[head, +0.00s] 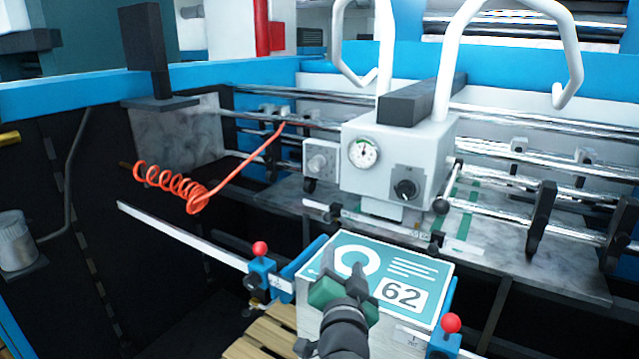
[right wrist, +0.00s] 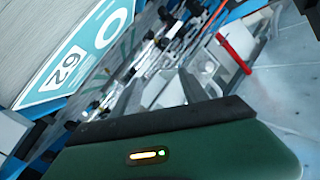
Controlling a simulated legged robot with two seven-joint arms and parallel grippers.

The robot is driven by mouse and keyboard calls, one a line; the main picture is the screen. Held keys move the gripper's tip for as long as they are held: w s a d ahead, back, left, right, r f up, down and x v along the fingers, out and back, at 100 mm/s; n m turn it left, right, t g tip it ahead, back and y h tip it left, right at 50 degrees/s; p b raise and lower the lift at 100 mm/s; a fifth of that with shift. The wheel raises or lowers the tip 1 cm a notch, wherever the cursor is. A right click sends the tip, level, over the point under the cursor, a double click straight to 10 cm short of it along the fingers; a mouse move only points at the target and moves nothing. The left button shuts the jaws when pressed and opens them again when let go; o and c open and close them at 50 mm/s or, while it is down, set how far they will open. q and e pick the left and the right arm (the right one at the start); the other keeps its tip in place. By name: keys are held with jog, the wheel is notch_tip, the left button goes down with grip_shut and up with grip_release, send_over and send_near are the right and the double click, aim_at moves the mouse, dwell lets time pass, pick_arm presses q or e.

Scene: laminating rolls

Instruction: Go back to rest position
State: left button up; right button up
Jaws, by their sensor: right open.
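My right gripper (head: 340,270) is open, in the lower middle of the head view. It appears in front of a stack topped by a teal and white printed sheet (head: 405,270) marked 62. Its dark fingers and green body cover the sheet's lower left part. I see nothing between the fingers; whether they touch the sheet is unclear. In the right wrist view the green gripper body (right wrist: 190,155) fills the bottom, and the sheet (right wrist: 75,65) lies at the upper left. My left gripper is not in view.
A grey machine head (head: 390,165) with a dial and white hoses stands behind the stack. Red-knobbed blue clamps (head: 260,275) flank the stack. A coiled orange hose (head: 175,185) hangs at left. Metal rods run across the back; a wooden pallet (head: 262,338) lies below.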

jog(key=s+d+f+n+g+y, duration=0.2)
jog(key=s+d+f+n+g, duration=0.15)
jog(key=f, duration=0.65)
jog(key=s+d+f+n+g+y, duration=0.25)
jog(key=s+f+g, duration=0.2)
jog(key=f, duration=0.65)
jog(key=s+d+f+n+g+h, duration=0.1)
jog(key=s+d+f+g, duration=0.2)
jog(key=s+f, duration=0.2)
jog(key=s+d+f+n+g+h, duration=0.1)
jog(key=s+d+f+g, duration=0.2)
jog(key=s, duration=0.8)
jog(key=shift+d+f+n+g, duration=0.3)
jog(key=shift+f, duration=0.55)
